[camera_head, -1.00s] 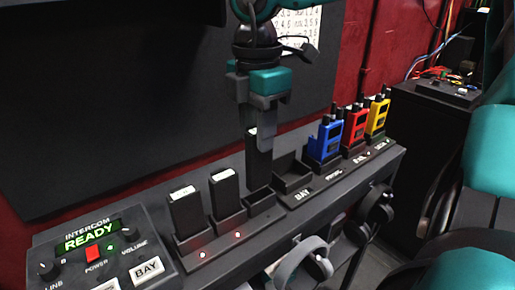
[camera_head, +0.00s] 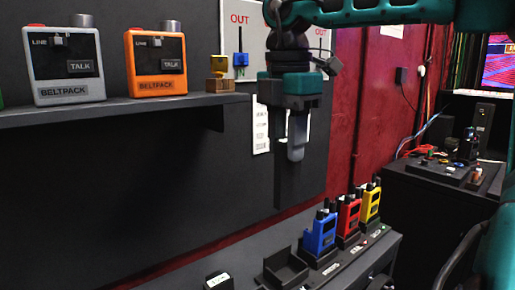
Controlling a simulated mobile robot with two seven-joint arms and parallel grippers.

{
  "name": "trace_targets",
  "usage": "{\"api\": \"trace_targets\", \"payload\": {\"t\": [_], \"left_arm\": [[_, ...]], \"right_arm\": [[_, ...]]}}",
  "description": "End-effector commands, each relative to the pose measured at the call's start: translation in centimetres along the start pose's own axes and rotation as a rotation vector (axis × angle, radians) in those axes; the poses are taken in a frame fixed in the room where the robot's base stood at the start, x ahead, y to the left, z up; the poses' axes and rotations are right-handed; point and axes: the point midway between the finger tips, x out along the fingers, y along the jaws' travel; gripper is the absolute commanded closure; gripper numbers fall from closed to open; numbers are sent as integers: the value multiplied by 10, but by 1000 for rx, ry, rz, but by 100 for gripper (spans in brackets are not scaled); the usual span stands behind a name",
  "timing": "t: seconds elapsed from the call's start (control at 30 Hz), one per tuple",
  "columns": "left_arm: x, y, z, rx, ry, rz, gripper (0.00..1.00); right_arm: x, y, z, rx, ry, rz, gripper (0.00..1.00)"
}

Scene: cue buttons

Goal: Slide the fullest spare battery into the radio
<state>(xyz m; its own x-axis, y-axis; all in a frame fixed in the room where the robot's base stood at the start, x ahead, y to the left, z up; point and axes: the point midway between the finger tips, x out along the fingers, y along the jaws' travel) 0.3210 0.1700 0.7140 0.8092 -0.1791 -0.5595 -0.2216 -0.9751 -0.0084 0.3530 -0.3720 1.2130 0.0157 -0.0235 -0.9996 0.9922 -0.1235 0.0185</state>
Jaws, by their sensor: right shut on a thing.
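My right gripper (camera_head: 282,138) hangs pointing down in the middle of the head view, in front of the dark wall. It is shut on a dark, slim battery (camera_head: 291,185), which hangs upright below the fingers and is clear of the bench. Any charge marking on it cannot be read. The top of another battery (camera_head: 219,281) with a white label shows at the bottom edge. Blue (camera_head: 320,234), red (camera_head: 348,217) and yellow (camera_head: 371,204) handheld radios stand in a row of holders, lower right of the held battery. My left gripper is not in view.
An empty black tray-like holder (camera_head: 286,268) sits left of the blue radio. A shelf (camera_head: 130,112) at upper left bears a grey beltpack (camera_head: 66,65) and an orange beltpack (camera_head: 157,62). A dark cabinet (camera_head: 425,190) with small items stands at right.

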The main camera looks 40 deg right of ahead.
Motion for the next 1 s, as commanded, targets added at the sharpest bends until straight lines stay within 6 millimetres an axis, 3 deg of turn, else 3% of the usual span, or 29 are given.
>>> {"api": "trace_targets", "payload": {"t": [0.2, 0.43, 0.7, 1.0], "left_arm": [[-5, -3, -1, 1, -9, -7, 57], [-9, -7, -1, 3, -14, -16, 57], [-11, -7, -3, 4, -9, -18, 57], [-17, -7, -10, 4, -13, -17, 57]], "right_arm": [[0, -20, 71, 9, -2, 7, 100], [13, -46, 123, -2, 12, -7, 100], [22, -58, 144, -15, 23, -19, 100], [21, -44, 144, -14, 22, -22, 100]]}}
